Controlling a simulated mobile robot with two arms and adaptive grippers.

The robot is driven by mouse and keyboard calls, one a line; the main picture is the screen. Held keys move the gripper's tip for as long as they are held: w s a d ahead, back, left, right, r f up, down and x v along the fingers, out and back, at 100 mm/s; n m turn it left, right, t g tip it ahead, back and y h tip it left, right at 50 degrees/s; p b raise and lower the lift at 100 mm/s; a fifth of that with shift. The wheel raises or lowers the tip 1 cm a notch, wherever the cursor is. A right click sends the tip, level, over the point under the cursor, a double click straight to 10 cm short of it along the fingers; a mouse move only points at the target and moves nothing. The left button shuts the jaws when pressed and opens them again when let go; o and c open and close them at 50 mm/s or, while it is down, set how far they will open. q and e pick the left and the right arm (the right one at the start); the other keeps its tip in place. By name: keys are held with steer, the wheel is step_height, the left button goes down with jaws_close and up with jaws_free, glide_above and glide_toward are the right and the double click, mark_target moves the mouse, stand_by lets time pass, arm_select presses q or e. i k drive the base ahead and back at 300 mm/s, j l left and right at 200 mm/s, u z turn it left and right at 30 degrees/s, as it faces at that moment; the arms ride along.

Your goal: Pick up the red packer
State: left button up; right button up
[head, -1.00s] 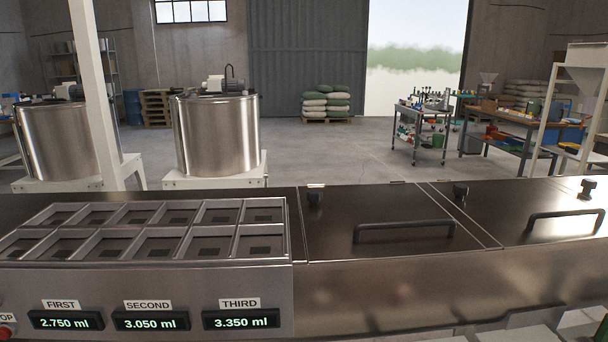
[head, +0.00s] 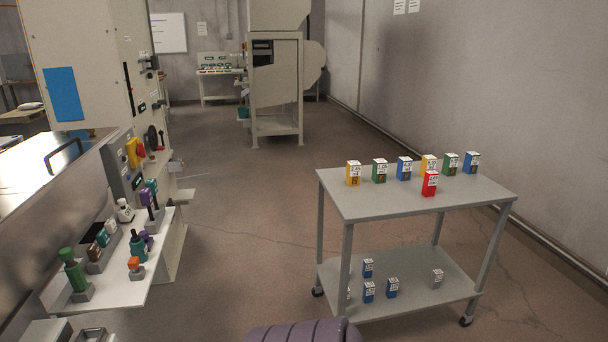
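A small red box with a white label, which seems to be the red packer (head: 430,184), stands upright on the top shelf of a grey wheeled cart (head: 355,206). It stands in front of a row of similar yellow (head: 353,173), green (head: 379,171) and blue (head: 404,169) boxes. Another yellow box is right behind it, with a green and a blue box further right. Neither of my grippers shows in the head view, so nothing is seen near the red box.
At left, a white bench (head: 112,282) holds coloured tools beside a control cabinet (head: 85,60). A wall runs behind the cart. Floor between bench and cart is clear.

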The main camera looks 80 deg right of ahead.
mark_target(431, 177)
steer(key=z, duration=3.55)
steer(key=i, duration=0.25)
steer(key=j+u, duration=0.05)
